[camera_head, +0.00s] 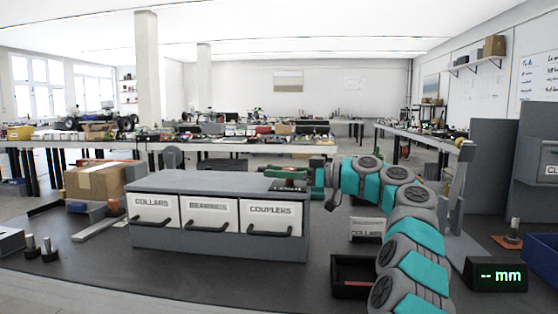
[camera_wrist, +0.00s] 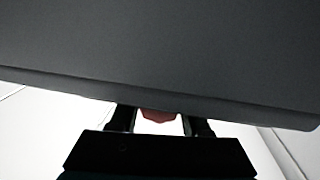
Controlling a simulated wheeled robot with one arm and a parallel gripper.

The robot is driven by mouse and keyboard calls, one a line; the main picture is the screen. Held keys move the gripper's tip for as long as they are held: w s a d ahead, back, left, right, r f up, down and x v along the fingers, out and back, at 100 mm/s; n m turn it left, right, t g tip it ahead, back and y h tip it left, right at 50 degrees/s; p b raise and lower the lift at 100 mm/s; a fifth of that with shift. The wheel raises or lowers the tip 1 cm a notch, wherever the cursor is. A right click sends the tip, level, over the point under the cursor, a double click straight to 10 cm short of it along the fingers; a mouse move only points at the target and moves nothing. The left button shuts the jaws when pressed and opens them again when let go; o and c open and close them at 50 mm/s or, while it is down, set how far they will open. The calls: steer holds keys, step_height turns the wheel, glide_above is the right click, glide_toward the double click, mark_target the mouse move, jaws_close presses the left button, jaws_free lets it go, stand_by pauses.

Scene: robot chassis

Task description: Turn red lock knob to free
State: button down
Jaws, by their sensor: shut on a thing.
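The red lock knob (camera_wrist: 158,115) shows in the wrist view as a small red shape at the lower edge of a dark grey panel (camera_wrist: 160,55). It sits between the two dark fingers of my gripper (camera_wrist: 159,123), which is shut on it. The exact finger contact is hard to make out, and the knob's pointer or markings are hidden. In the head view, my arm reaches left to the right end of the grey drawer cabinet (camera_head: 200,182), by a small green and red piece at its top corner.
The cabinet has drawers labelled Collars, Bearings and Couplers. A dark red-edged bin (camera_head: 352,286) stands beneath my arm. The bench front is mostly clear.

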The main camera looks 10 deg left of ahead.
steer(key=shift+n+g+p, duration=0.4)
steer(key=shift+g+p, duration=0.05)
steer(key=shift+g, duration=0.25)
steer(key=shift+s+r+n+g, duration=0.15)
steer(key=shift+s+n+g, duration=0.05)
steer(key=shift+n+g, duration=0.35)
steer(key=shift+c, duration=1.8)
jaws_free()
steer(key=shift+a, duration=0.1)
steer(key=shift+s+d, duration=0.1)
steer(key=shift+d, duration=3.8)
